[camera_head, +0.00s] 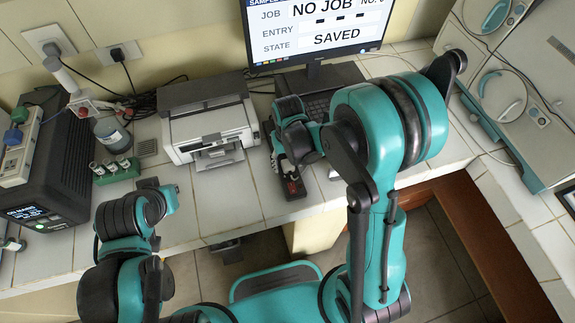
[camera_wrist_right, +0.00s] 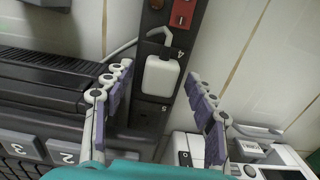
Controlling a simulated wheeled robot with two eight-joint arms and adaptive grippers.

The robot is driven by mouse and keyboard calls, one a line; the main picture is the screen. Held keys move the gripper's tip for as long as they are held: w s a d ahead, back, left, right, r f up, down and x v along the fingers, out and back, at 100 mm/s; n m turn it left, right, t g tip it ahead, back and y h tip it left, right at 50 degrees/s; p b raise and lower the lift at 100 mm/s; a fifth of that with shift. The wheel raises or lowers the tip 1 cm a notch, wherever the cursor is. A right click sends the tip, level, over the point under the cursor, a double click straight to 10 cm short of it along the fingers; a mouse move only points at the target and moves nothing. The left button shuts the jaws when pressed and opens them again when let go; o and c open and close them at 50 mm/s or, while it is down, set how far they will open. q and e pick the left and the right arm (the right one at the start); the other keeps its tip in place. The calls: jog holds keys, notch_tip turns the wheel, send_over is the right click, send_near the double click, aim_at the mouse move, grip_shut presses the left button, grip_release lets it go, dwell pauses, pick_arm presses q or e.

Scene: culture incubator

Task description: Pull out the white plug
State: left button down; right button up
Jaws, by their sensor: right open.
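The white plug (camera_wrist_right: 160,76) sits in a socket of a dark power strip (camera_wrist_right: 151,112) in the right wrist view, with a white cord running from it. My right gripper (camera_wrist_right: 159,72) is open, one set of fingers on each side of the plug, with gaps visible between fingers and plug. In the head view the strip (camera_head: 294,189) lies on the counter, partly under my right arm; the plug is hidden there. I cannot make out my left gripper; only its arm shows at the lower left.
A keyboard (camera_wrist_right: 40,75) lies beside the strip. The strip has a red switch (camera_wrist_right: 183,13). A white printer (camera_head: 208,118) stands left of it, and a monitor (camera_head: 315,30) is behind. Bare tiled counter (camera_head: 226,195) lies in front of the printer.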

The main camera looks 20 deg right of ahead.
aim_at(288, 164)
grip_shut()
jog(key=shift+r, duration=0.1)
jog(key=shift+r+p, duration=2.1)
jog(key=shift+r, duration=0.85)
